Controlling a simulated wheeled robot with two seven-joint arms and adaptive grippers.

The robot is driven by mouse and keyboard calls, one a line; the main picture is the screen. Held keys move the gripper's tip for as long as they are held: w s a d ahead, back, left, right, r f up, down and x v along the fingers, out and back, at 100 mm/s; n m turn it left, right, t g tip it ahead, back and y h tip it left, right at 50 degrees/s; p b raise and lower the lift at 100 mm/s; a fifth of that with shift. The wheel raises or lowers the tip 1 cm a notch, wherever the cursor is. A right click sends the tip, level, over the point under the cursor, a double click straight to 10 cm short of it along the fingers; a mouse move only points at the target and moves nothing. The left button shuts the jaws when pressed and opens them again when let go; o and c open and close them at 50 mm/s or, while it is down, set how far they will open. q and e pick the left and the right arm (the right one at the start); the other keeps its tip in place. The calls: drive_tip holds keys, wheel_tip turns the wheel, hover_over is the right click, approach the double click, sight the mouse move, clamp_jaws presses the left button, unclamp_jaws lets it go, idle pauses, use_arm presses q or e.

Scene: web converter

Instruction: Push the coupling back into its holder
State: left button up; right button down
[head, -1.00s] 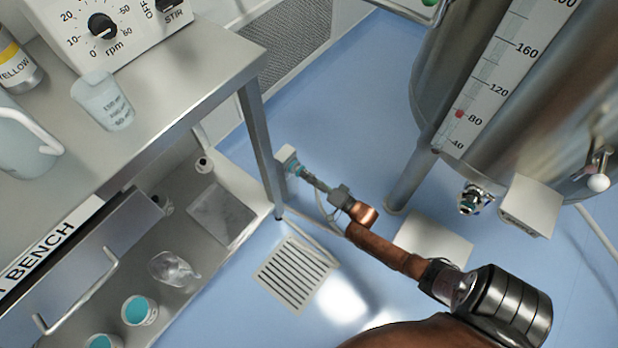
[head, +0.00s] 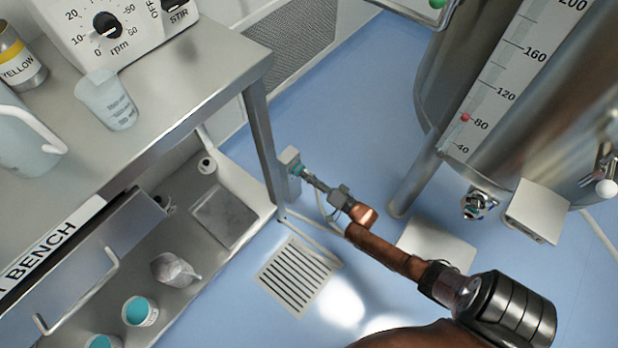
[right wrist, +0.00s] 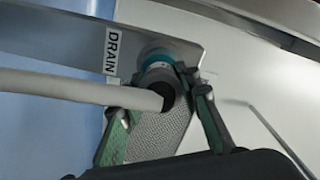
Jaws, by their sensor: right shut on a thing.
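The coupling, with a teal ring (right wrist: 158,62) and a black hose end (right wrist: 168,86), is between the green fingers of my right gripper (right wrist: 165,98). The gripper is shut on it. In the head view the coupling's teal part (head: 297,170) lies between my right gripper (head: 308,178) and the pale holder (head: 288,158) on the bench leg. In the right wrist view the coupling points at a metal plate (right wrist: 75,45) labelled DRAIN. Its front end is at or very near the holder; how deep it sits is hidden. My left gripper is not in view.
A pale hose (right wrist: 60,87) runs left from the coupling. The bench (head: 190,110) stands left, with tubs on its lower shelf. A steel tank (head: 460,110) is at right. A floor grate (head: 298,277) lies below my right arm.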

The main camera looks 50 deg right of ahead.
drive_tip(key=shift+w, duration=0.15)
drive_tip(key=c, duration=1.4)
unclamp_jaws()
drive_tip(key=shift+o, duration=0.2)
drive_tip(key=s, duration=1.2)
drive_tip(key=shift+d, duration=0.45)
